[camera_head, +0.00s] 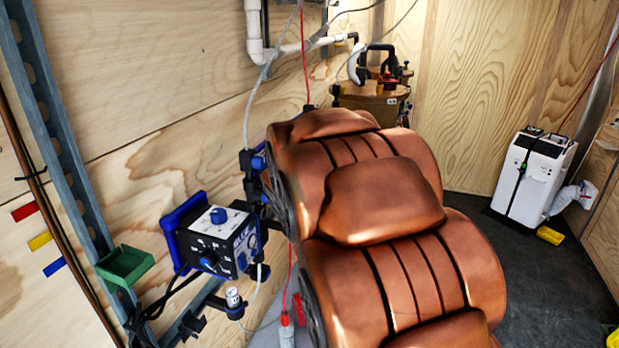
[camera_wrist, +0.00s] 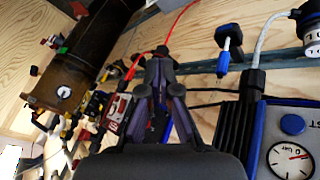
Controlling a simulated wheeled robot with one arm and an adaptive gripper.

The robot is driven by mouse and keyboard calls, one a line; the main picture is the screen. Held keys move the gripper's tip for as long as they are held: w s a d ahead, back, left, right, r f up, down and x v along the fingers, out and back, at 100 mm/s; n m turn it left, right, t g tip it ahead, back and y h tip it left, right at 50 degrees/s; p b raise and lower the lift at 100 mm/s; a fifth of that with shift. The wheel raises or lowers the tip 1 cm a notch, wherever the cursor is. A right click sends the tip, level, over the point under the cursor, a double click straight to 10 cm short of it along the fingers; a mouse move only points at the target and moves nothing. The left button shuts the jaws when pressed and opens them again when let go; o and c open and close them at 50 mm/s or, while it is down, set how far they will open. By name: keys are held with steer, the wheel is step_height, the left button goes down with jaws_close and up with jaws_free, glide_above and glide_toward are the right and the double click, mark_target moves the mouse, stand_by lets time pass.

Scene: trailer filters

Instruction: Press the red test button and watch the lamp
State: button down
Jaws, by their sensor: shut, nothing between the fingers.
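My gripper (camera_wrist: 160,58) shows in the wrist view. Its dark fingers are shut with nothing held between them. In the head view my copper-coloured arm fills the middle and my gripper does not show. I cannot make out the red test button or the lamp for sure in either view. A small red and white box (camera_wrist: 118,112) is left of my fingers in the wrist view; I cannot tell what it is.
A dark control box with a blue knob (camera_head: 217,240) is mounted on the left wall, near a green tray (camera_head: 125,266). A brown tank (camera_head: 372,101) stands at the back; it also shows in the wrist view (camera_wrist: 85,55). A white machine (camera_head: 535,178) stands right, with dark floor before it.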

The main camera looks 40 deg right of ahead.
steer(key=w+d+n+t+p, duration=0.2)
steer(key=w+d+t, duration=0.2)
steer(key=d, duration=0.8)
steer(key=w+d+n+t+y+p, duration=0.1)
steer(key=w+d+t, duration=0.3)
steer(key=d, duration=0.9)
steer(key=shift+n+t+p, duration=0.6)
steer(key=shift+t+p, duration=0.1)
steer(key=shift+w+d+f, duration=0.1)
steer(key=shift+w, duration=0.05)
steer(key=w+a+b, duration=0.3)
steer(key=w+a, duration=0.1)
steer(key=w, duration=0.3)
steer(key=shift+w, duration=0.4)
steer(key=shift+w+a, duration=0.1)
steer(key=shift+w, duration=0.05)
steer(key=shift+w+a, duration=0.1)
steer(key=shift+w, duration=0.1)
